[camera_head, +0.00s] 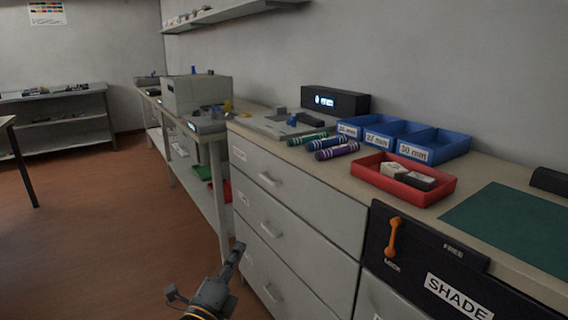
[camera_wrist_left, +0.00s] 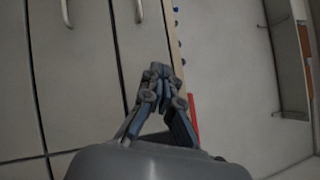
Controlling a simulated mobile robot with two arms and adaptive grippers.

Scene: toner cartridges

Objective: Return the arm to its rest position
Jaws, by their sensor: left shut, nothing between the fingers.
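My left gripper (camera_head: 236,256) shows at the bottom of the head view, in front of the grey drawer cabinet (camera_head: 290,215) and below the worktop. It also shows in the left wrist view (camera_wrist_left: 158,70), where its fingers meet at the tips with nothing between them. The gripper is apart from the toner cartridges (camera_head: 333,147), which lie on the worktop. My right gripper is not in view.
A red tray (camera_head: 364,176) holding small boxes and several blue labelled bins (camera_head: 440,158) stand on the worktop. A green mat (camera_head: 505,228) lies at right. A dark panel with an orange handle (camera_head: 392,238) faces front. The brown floor (camera_head: 95,240) at left is clear.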

